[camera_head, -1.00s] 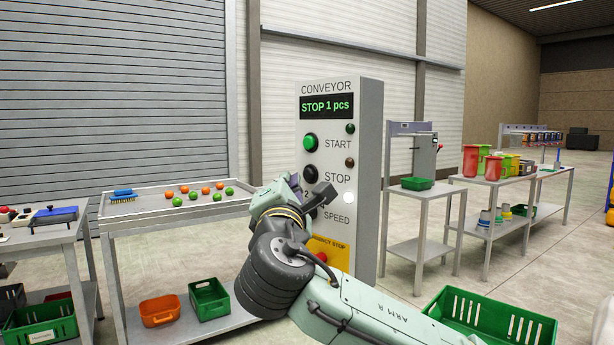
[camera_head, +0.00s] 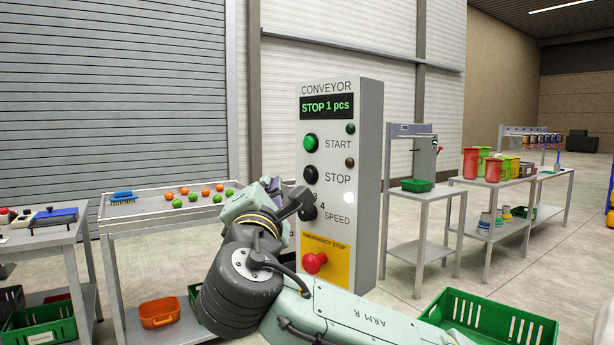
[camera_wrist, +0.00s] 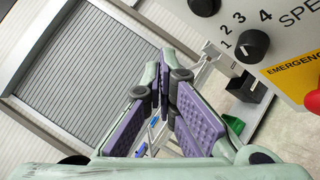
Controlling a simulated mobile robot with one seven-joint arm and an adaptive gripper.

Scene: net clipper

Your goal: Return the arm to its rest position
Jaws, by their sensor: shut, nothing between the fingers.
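My arm reaches up from the lower right in the head view, and my gripper (camera_head: 308,192) is in front of the left edge of the conveyor control panel (camera_head: 367,180). In the wrist view my gripper (camera_wrist: 167,75) shows its purple-padded fingers together, with nothing between them. The black speed knob (camera_wrist: 252,45) is right of the fingers and apart from them. In the head view the gripper partly hides this knob. The panel display (camera_head: 327,106) reads "STOP 1 pcs".
The red emergency stop (camera_head: 315,263) is just right of my arm. A table (camera_head: 150,213) with orange and green balls stands to the left. A green crate (camera_head: 492,318) is at the lower right.

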